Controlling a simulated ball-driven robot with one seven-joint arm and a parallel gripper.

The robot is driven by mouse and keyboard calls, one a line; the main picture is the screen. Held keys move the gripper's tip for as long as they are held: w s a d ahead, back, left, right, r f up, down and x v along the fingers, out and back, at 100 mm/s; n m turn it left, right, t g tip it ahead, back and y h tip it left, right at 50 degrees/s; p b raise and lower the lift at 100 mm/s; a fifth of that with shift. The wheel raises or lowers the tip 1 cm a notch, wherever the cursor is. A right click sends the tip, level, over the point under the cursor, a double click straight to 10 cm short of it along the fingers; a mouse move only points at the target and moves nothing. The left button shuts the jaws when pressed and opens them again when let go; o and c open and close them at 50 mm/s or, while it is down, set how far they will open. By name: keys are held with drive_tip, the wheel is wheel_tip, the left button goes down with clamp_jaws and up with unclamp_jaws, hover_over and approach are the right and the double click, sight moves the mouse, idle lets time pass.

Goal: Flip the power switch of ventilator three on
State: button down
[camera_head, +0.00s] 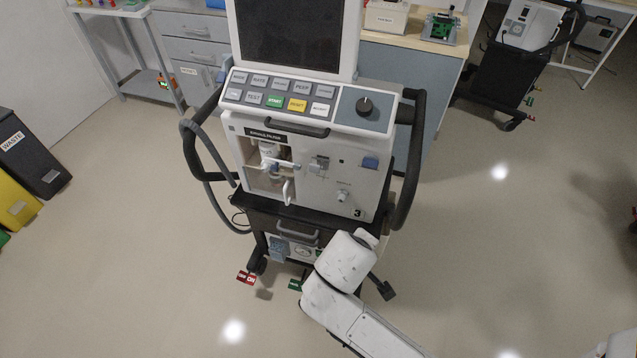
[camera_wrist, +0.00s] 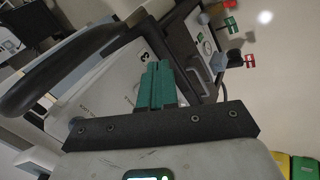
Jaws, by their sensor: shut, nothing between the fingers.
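Ventilator three (camera_head: 300,165) stands on a dark cart in the middle of the head view, with a "3" on its lower right front. In the head view my white arm hides the gripper and the cart's lower right.
A dark handle (camera_head: 408,160) curves along the ventilator's right side, and a grey hose (camera_head: 200,165) hangs on its left. Waste bins (camera_head: 30,155) stand far left.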

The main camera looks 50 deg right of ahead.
drive_tip(key=w+a+r+n+t+h+b, duration=0.1)
drive_tip(key=w+n+t+h+b, duration=0.1)
drive_tip(key=w, duration=0.5)
drive_tip(key=w+a+r+n+t+h+b, duration=0.1)
drive_tip(key=w+r+n+t+h+b, duration=0.1)
drive_tip(key=w+h+b, duration=0.3)
drive_tip(key=w+t+h, duration=0.1)
drive_tip(key=w+h, duration=0.1)
drive_tip(key=w, duration=0.1)
drive_tip(key=shift+a+n, duration=0.3)
drive_tip(key=shift+n, duration=0.1)
drive_tip(key=shift+d+f, duration=0.1)
drive_tip(key=p+x, duration=0.1)
drive_tip(key=x, duration=1.3)
